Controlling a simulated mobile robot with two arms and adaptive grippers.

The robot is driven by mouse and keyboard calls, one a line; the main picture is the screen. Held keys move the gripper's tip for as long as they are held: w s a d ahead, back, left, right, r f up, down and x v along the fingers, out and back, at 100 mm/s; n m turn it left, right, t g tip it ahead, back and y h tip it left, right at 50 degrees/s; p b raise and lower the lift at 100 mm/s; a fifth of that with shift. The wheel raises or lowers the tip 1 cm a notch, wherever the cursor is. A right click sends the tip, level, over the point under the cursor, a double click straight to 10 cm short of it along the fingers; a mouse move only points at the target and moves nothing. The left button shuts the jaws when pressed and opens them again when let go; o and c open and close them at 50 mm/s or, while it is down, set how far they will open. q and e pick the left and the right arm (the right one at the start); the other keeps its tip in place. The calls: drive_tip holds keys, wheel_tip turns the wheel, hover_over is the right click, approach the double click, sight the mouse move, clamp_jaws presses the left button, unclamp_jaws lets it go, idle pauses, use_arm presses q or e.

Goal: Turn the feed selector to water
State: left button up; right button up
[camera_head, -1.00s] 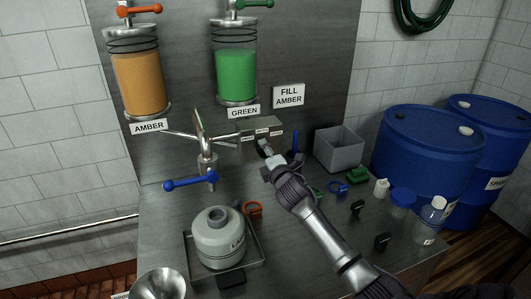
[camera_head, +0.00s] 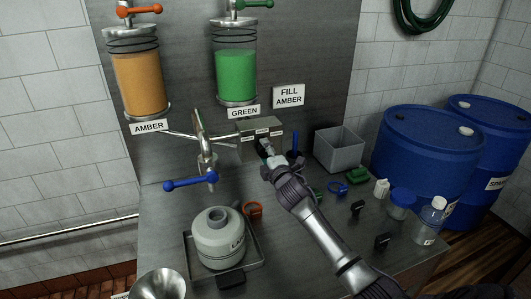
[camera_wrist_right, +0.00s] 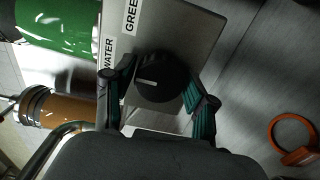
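The feed selector is a grey box (camera_head: 246,136) on the back panel with a row of small labels and a round black knob. In the right wrist view, the knob (camera_wrist_right: 162,78) has a white mark on its left side, towards the edge with the labels WATER (camera_wrist_right: 108,55) and GREEN (camera_wrist_right: 131,15), the latter partly cut off. My right gripper (camera_head: 266,150) is at the box. In the wrist view its fingers (camera_wrist_right: 158,92) stand apart on both sides of the knob, very close to it; firm contact cannot be made out. My left gripper is not in view.
Amber (camera_head: 137,84) and green (camera_head: 237,75) cylinders hang above. A blue-handled valve (camera_head: 190,183) is left of the box, above a grey jug (camera_head: 219,240) in a tray. A grey bin (camera_head: 339,150), small bottles and blue drums (camera_head: 428,143) stand at the right.

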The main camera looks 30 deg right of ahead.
drive_tip(key=shift+o, duration=0.9)
drive_tip(key=shift+s, duration=0.15)
drive_tip(key=v, duration=1.1)
drive_tip(key=shift+s, duration=0.35)
drive_tip(key=shift+a+f, duration=0.1)
